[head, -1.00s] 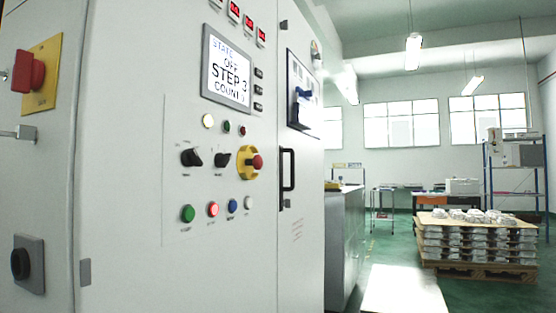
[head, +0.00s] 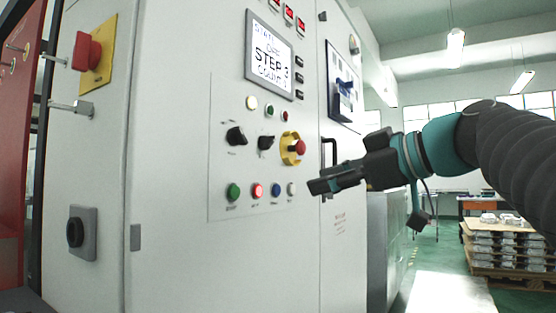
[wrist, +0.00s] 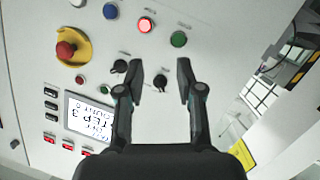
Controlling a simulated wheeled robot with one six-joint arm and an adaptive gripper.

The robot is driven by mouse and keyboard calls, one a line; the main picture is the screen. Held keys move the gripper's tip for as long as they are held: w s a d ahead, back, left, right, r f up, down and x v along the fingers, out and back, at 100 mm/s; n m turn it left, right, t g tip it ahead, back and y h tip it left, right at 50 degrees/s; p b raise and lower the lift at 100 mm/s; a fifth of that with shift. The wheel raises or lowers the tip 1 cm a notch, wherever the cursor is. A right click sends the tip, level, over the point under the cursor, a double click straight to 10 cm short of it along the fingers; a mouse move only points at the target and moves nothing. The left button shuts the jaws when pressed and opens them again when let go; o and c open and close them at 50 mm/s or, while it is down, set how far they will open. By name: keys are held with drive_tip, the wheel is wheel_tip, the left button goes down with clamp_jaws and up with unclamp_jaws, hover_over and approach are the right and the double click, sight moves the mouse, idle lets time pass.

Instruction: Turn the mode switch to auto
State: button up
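The grey cabinet's panel carries two black rotary switches. The left one (head: 236,136) and the right one (head: 266,142) have labels too small to read, so I cannot tell which is the mode switch. My gripper (head: 322,186) reaches in from the right, in front of the panel. In the wrist view, which shows the panel upside down, my gripper (wrist: 160,78) is open and empty. The left switch (wrist: 161,80) appears between its fingertips, apparently beyond them. The right switch (wrist: 120,66) lies just outside one finger.
A yellow-ringed red emergency stop (head: 298,147) sits beside the switches. Push buttons, including a green one (head: 233,191), line up below. The screen (head: 269,54) shows STEP 3. A black door handle (head: 329,160) stands out to the right. A red structure (head: 12,150) is at far left.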

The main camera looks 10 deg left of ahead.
sight(244, 135)
wheel_tip(244, 135, up, 8)
drive_tip(key=s+a+n+g+y, duration=0.1)
drive_tip(key=a+n+y, duration=0.15)
drive_tip(key=n, duration=0.35)
drive_tip(key=shift+y, duration=0.45)
drive_tip(key=p+x, duration=0.2)
drive_tip(key=x, duration=1.1)
clamp_jaws()
